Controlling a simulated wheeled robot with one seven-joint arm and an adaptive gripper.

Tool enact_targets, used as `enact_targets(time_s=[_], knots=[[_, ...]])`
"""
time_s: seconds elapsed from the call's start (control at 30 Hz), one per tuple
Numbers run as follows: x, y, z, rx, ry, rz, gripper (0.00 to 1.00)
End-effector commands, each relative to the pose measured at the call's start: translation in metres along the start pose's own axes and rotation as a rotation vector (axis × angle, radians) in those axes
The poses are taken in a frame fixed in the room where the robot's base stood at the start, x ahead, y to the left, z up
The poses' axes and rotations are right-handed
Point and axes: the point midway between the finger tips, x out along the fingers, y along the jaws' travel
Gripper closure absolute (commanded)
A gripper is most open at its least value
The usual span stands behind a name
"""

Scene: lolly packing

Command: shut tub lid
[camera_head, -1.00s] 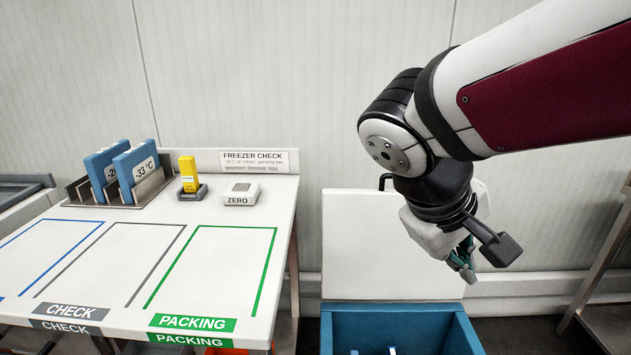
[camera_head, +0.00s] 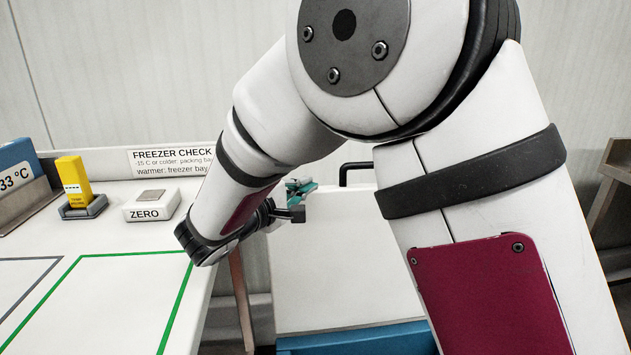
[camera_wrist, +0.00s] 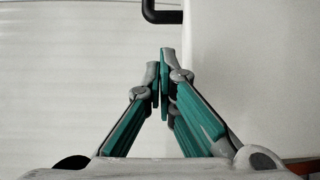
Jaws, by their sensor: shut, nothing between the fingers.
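A black handle (camera_head: 346,177) shows at the lid's top edge. In the wrist view a white panel that looks like the lid (camera_wrist: 255,80) fills the right side, with the handle (camera_wrist: 160,16) beyond my fingertips. My gripper (camera_head: 304,187) is at the lid's upper left, shut and empty. Its teal fingertips (camera_wrist: 163,58) meet near the panel's edge; I cannot tell whether they touch it.
The white table (camera_head: 100,300) with a green-outlined area stands left, close to my arm. A shelf frame (camera_head: 612,200) stands right.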

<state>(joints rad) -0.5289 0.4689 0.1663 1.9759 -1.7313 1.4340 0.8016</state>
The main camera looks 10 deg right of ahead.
Motion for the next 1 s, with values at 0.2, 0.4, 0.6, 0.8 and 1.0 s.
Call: enact_targets(time_s=[0.2, 0.4, 0.6, 0.8, 1.0], knots=[[0.037, 0.0, 0.002, 0.001, -0.007, -0.002, 1.0], [0.07, 0.0, 0.003, -0.001, -0.006, -0.001, 1.0], [0.088, 0.0, 0.002, 0.0, -0.005, -0.002, 1.0], [0.093, 0.0, 0.002, -0.001, -0.004, -0.002, 1.0], [0.092, 0.0, 0.002, -0.001, -0.004, -0.002, 1.0]])
